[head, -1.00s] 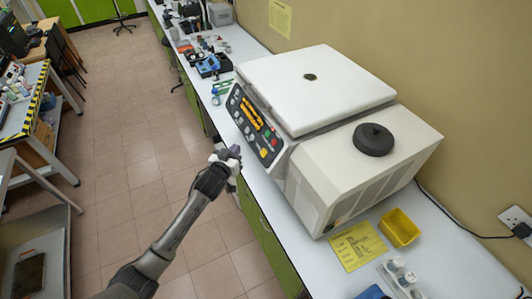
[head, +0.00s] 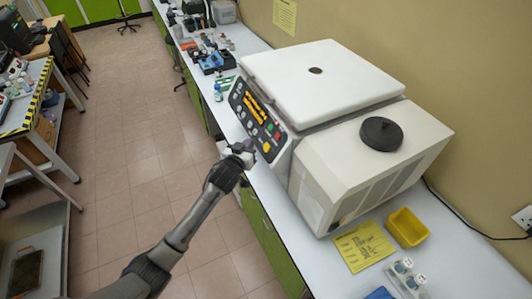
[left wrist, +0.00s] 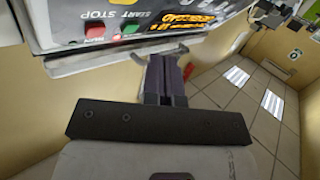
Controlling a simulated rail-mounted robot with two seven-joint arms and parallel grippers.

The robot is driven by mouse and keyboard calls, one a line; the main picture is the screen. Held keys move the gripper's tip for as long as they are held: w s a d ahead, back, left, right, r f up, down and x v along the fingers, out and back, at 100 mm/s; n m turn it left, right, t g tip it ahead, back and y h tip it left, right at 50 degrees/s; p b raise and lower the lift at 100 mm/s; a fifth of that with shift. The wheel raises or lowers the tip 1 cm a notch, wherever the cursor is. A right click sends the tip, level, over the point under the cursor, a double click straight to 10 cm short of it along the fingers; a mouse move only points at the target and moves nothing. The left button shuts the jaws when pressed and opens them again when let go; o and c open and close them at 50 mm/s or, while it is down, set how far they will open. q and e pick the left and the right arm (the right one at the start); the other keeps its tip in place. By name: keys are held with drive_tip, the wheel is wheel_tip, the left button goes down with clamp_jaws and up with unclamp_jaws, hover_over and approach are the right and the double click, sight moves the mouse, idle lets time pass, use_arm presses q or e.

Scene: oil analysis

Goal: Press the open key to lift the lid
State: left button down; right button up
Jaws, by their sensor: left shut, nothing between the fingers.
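The white centrifuge has a flat lid (head: 325,85), which lies closed on top. Its dark control panel (head: 256,120) faces the aisle, with an orange display, red and green keys and a yellow key (head: 267,147) at its near end. In the left wrist view the panel (left wrist: 65,42) shows the words START and STOP; I cannot read an open label. My left gripper (head: 248,148) is shut and empty, just in front of the panel's near lower end. Its fingers (left wrist: 165,70) point at the panel's lower edge; contact is not clear. My right gripper is out of view.
A black knob (head: 381,134) sits on the machine's near housing. A yellow note (head: 363,246), a yellow tray (head: 407,228) and a small rack of vials (head: 404,275) are on the bench nearer me. Tools lie further back. The aisle floor (head: 130,150) is clear.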

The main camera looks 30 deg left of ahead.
sight(267, 147)
use_arm(q)
drive_tip(key=shift+w+d+f+b, duration=0.45)
drive_tip(key=shift+w+f+b, duration=0.15)
drive_tip(key=shift+w, duration=0.2)
drive_tip(key=shift+w+d+f+b, duration=0.4)
drive_tip(key=shift+w+f+b, duration=0.15)
drive_tip(key=shift+w, duration=0.2)
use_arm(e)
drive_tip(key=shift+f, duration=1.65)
use_arm(q)
drive_tip(key=shift+w, duration=0.1)
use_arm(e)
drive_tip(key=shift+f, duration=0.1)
use_arm(q)
drive_tip(key=shift+w+d+f, duration=0.15)
drive_tip(key=shift+w, duration=0.1)
